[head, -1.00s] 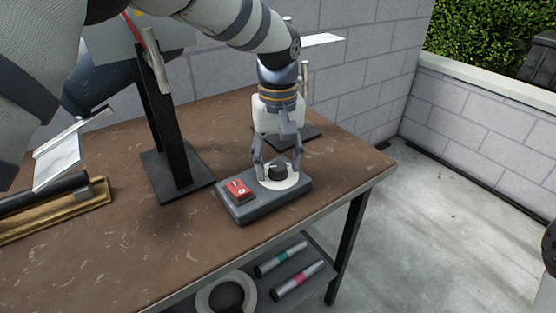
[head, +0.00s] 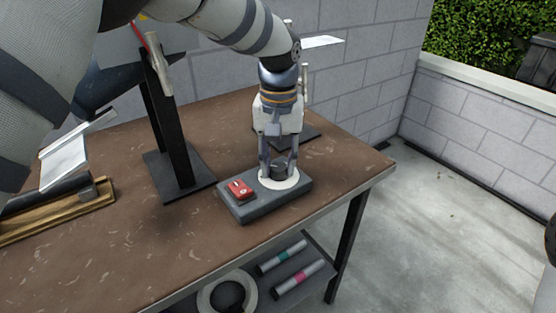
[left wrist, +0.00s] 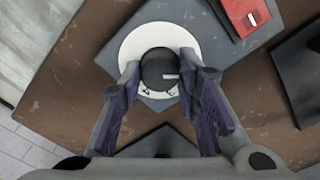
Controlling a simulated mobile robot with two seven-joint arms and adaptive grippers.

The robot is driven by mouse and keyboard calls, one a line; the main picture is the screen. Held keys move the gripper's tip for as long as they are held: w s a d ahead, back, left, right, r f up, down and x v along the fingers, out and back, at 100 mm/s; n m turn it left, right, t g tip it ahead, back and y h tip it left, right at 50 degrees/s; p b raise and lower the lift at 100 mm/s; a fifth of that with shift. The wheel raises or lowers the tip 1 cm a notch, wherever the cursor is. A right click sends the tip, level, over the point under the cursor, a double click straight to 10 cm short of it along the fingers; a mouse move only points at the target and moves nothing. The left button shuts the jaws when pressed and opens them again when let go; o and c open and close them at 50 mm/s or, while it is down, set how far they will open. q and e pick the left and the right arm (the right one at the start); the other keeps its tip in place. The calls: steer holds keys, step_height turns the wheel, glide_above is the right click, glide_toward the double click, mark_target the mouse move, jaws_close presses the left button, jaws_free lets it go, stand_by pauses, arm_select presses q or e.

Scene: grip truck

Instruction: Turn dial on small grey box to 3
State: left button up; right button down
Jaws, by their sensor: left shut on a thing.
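A small grey box (head: 246,207) lies on the brown workbench near its right end. A red switch (head: 240,189) is on its left part and a white round plate with a black dial (head: 278,171) on its right part. My left gripper (head: 278,173) points down from above, its fingers shut on the dial from both sides. In the left wrist view the dial (left wrist: 158,70) sits between the two fingertips (left wrist: 160,78), and a white pointer line on it points right. Small marks show on the white plate (left wrist: 130,48), too small to read for certain. My right gripper is not in view.
A black stand (head: 177,175) rises left of the box. A metal tool on a wooden base (head: 60,212) lies at the far left. Another stand is behind my gripper. The lower shelf holds several tubes (head: 298,279) and a round item. A block wall stands behind.

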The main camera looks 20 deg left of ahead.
arm_select(q)
steer(key=m, duration=0.3)
steer(key=shift+m, duration=0.4)
steer(key=m, duration=0.3)
steer(key=shift+m, duration=0.3)
steer(key=m, duration=0.6)
steer(key=shift+m, duration=0.5)
steer(key=o, duration=1.2)
steer(key=shift+c, duration=0.2)
